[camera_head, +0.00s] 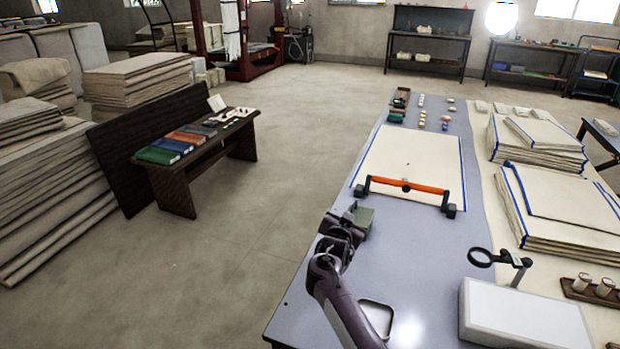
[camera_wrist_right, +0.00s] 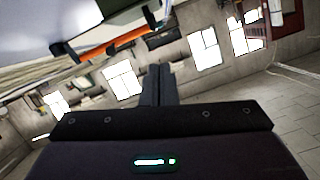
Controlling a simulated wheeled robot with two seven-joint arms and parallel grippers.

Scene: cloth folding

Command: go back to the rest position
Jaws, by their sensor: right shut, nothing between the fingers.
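My right gripper (camera_head: 362,213) is over the left edge of the grey-blue table (camera_head: 286,303), in front of and left of the orange bar. Its arm comes up from the bottom of the head view. In the right wrist view the two dark fingers (camera_wrist_right: 158,70) are together with nothing between them. My left gripper is not in view. A cream cloth (camera_head: 400,155) with blue side edges lies flat on the table. An orange bar (camera_head: 410,186) with dark end blocks lies across the cloth's near edge; it also shows in the right wrist view (camera_wrist_right: 105,48).
Stacked cloths (camera_head: 565,205) lie on the right. A magnifier (camera_head: 482,257), a white block (camera_head: 520,315) and a small tray (camera_head: 377,317) are near the front. Small items (camera_head: 422,115) sit at the back. Open floor (camera_head: 220,260) lies left of the table.

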